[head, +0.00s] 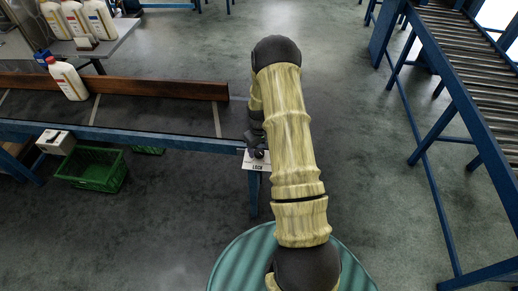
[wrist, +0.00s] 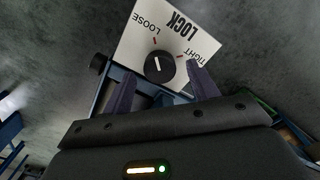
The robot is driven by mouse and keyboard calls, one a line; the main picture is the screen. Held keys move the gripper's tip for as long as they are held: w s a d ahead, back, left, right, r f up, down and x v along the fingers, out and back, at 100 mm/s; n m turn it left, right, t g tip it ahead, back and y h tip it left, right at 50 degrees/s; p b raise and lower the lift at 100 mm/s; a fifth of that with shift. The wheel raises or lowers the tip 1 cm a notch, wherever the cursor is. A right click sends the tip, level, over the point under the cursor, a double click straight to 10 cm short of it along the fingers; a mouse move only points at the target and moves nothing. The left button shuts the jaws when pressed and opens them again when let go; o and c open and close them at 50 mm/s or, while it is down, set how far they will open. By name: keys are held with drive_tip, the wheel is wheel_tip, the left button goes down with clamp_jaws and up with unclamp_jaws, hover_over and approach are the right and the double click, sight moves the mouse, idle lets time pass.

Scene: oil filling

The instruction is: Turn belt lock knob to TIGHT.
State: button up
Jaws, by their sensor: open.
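The belt lock knob (wrist: 159,67) is round and black with a white pointer line, on a white plate (wrist: 140,38) marked LOCK, LOOSE and TIGHT. The pointer lies towards the red mark by LOOSE, away from the mark by TIGHT. My gripper (wrist: 163,88) is open, one finger low on each side of the knob; the right fingertip overlaps the plate near TIGHT. I cannot tell whether either finger touches the knob. In the head view the plate (head: 257,166) is at the conveyor's right end, with my gripper (head: 255,146) over it, largely hiding the knob.
The conveyor (head: 160,115) with a wooden side rail (head: 150,87) runs left, bearing a white bottle (head: 68,80). A green crate (head: 92,170) is below it. A roller conveyor (head: 470,70) stands at the right. Open floor lies between.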

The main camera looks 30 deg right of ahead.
drive_tip(key=shift+f, duration=0.7)
drive_tip(key=c, duration=1)
